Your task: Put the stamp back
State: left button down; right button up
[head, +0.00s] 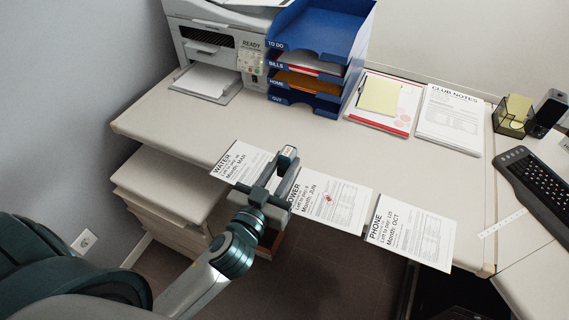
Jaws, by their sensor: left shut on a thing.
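My left gripper (275,186) comes in from the lower left and is above the front edge of the desk, between the WATER sheet (238,162) and the POWER sheet (332,204). The stamp's lower part is hidden by the gripper. The POWER sheet bears a small red mark. The PHONE sheet (412,232) lies to its right, and I see no red mark on it. My right gripper is not in view.
A printer (215,50) and blue tray stack (318,60) stand at the back. A clipboard (382,102), club notes (450,118), pen holder (513,122) and keyboard (540,185) are to the right. A drawer cabinet (165,195) stands below the desk's left side. The desk middle is clear.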

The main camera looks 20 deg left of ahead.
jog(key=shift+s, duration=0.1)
pick_arm(q)
jog(key=shift+s+r, duration=0.15)
jog(key=s+r+p, duration=0.2)
jog(key=s+r, duration=0.3)
jog(key=shift+a+r+y, duration=0.3)
jog(key=shift+a, duration=0.05)
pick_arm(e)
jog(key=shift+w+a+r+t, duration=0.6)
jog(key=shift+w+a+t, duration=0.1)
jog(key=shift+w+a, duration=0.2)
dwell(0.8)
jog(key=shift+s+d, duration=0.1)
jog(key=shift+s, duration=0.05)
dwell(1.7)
pick_arm(q)
jog(key=shift+w, duration=0.1)
